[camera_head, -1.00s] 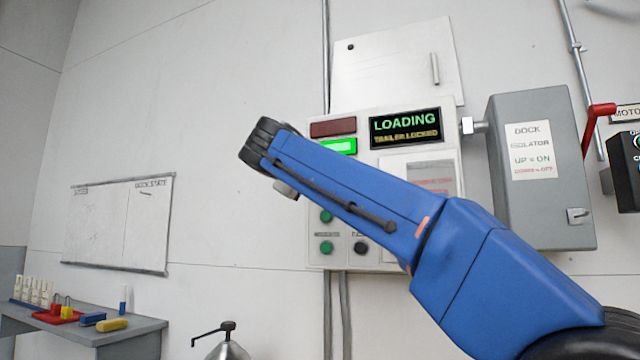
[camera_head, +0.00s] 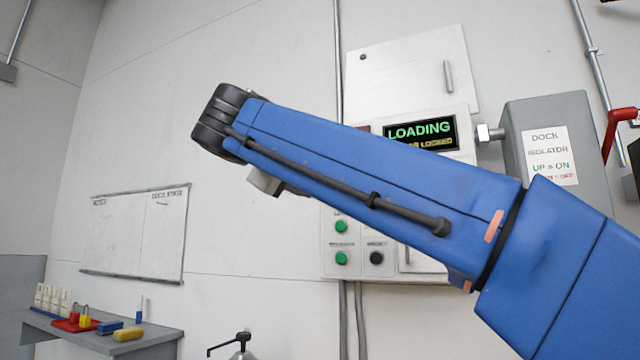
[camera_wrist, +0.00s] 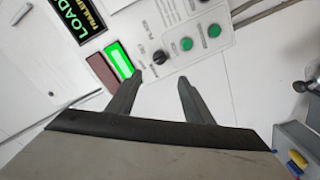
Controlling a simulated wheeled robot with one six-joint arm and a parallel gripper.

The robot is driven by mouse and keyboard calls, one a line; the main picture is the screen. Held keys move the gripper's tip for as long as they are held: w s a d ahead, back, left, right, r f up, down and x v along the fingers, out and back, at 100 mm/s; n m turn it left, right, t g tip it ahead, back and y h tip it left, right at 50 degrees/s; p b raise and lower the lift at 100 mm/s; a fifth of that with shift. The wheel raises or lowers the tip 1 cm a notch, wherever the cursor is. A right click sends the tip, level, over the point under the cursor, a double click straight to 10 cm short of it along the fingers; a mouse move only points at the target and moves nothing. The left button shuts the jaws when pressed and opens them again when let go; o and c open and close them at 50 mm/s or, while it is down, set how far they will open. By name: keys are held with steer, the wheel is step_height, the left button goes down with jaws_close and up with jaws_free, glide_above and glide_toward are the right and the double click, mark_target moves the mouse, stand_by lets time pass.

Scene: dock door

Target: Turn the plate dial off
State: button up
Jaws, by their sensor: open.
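A small black dial (camera_wrist: 160,57) sits on the white control panel (camera_wrist: 170,25) in the wrist view, between the lit green lamp and two green buttons. Its exact pointer direction is too small to tell. My gripper (camera_wrist: 159,76) is open and empty; its two dark fingers point toward the panel, with the dial just beyond and between the tips in the picture. I cannot tell the gap in depth. In the head view my blue arm hides the dial and the fingers; only part of the gripper body shows below the wrist.
The panel's display (camera_head: 420,132) reads LOADING. Green buttons (camera_head: 341,227) and a black knob (camera_head: 376,257) show below my arm. A grey isolator box (camera_head: 545,110) stands to the right. A whiteboard (camera_head: 135,235) and a grey bench (camera_head: 160,338) are at left.

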steer(key=shift+v, duration=1.6)
steer(key=shift+s, duration=0.1)
